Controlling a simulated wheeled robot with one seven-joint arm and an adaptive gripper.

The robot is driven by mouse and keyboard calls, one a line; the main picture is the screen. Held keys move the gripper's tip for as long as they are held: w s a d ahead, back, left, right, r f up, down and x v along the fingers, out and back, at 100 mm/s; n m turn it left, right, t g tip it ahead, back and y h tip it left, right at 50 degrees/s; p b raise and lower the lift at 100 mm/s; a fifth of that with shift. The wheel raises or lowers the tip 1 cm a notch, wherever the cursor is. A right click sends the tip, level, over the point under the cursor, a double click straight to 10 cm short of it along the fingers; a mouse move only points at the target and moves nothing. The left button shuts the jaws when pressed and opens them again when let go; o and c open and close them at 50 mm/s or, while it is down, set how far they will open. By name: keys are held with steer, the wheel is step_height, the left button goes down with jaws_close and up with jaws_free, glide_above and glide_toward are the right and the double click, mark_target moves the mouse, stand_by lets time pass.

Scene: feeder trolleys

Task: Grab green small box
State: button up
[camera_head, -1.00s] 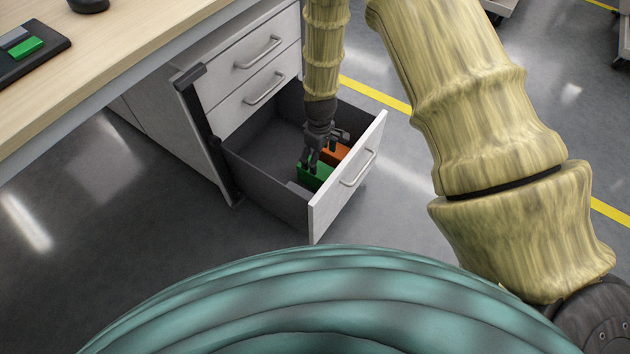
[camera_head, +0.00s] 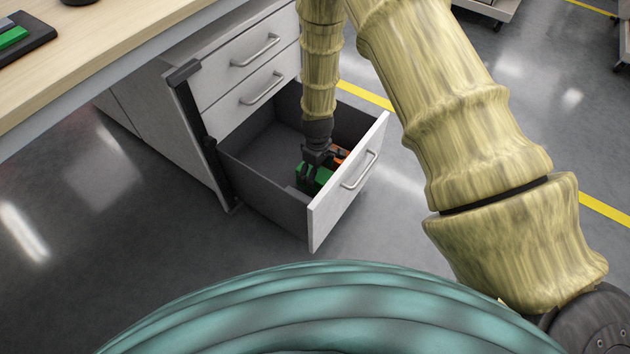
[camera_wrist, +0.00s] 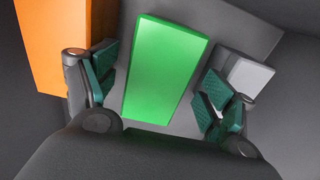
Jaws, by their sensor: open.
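The green small box (camera_wrist: 166,68) lies in the open bottom drawer, and in the wrist view it stands between the two fingers of my gripper (camera_wrist: 160,88). There is a gap between the box and each finger. In the head view my gripper (camera_head: 316,172) reaches down into the drawer over the green box (camera_head: 322,178) and hides part of it. My gripper is open and holds nothing.
An orange box (camera_wrist: 62,45) is left of my gripper in the wrist view, and a light grey box (camera_wrist: 247,75) is at its right. The drawer's dark side wall (camera_head: 262,192) and white front (camera_head: 345,190) surround the boxes. A desk (camera_head: 110,60) stands at the upper left.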

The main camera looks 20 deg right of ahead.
steer(key=f, duration=0.1)
steer(key=f+b, duration=0.1)
steer(key=f, duration=0.1)
steer(key=f+b, duration=0.1)
steer(key=shift+w+a+f, duration=0.15)
steer(key=shift+w+f, duration=0.1)
steer(key=shift+w, duration=0.05)
steer(key=shift+r, duration=0.1)
steer(key=c, duration=1.3)
